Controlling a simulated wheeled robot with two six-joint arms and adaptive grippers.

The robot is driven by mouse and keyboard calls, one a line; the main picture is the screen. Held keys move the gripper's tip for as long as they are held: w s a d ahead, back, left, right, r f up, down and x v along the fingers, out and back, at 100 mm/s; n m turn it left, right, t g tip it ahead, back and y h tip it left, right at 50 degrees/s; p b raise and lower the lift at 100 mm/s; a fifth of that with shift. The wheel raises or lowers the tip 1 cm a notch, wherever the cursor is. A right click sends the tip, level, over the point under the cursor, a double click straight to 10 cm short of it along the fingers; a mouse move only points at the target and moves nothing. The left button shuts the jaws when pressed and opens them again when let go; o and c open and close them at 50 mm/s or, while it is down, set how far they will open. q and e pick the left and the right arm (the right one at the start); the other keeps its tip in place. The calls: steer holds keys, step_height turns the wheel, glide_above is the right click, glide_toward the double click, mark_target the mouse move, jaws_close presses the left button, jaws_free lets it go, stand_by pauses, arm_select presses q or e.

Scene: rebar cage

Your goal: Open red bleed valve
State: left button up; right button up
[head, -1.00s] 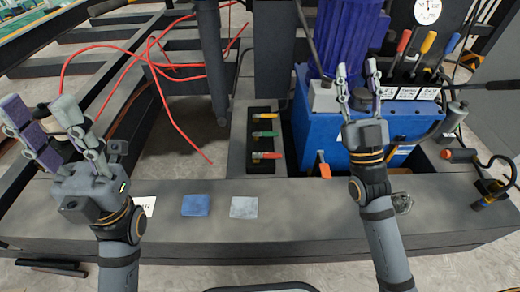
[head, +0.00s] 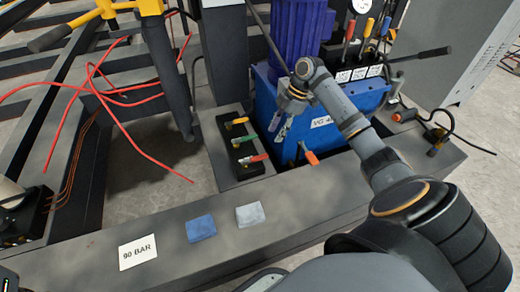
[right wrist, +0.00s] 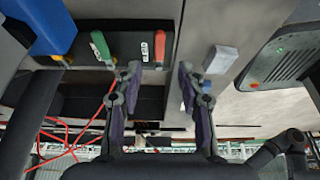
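The red bleed valve handle (head: 252,159) is the nearest of three coloured levers on a black valve block (head: 222,142). It also shows in the right wrist view (right wrist: 160,46), beside a small white label whose text is hard to read. My right gripper (head: 278,135) hangs fingers-down in front of the blue tank, to the right of the levers and apart from them. In the right wrist view its fingers (right wrist: 159,70) are spread with nothing between them; the red handle appears beyond the tips, between them in the picture. My left gripper is out of view.
Green (head: 247,138) and yellow (head: 236,122) levers sit beside the red one. An orange-handled lever (head: 309,156) stands at the blue tank (head: 352,118). A blue pad (head: 201,228), a grey pad (head: 250,214) and a "90 BAR" card (head: 138,252) lie on the beam. Red hoses loop at left.

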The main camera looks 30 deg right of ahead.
mark_target(264, 156)
steer(key=b+x, duration=0.5)
steer(key=x, duration=0.5)
steer(key=shift+f, duration=0.15)
jaws_close()
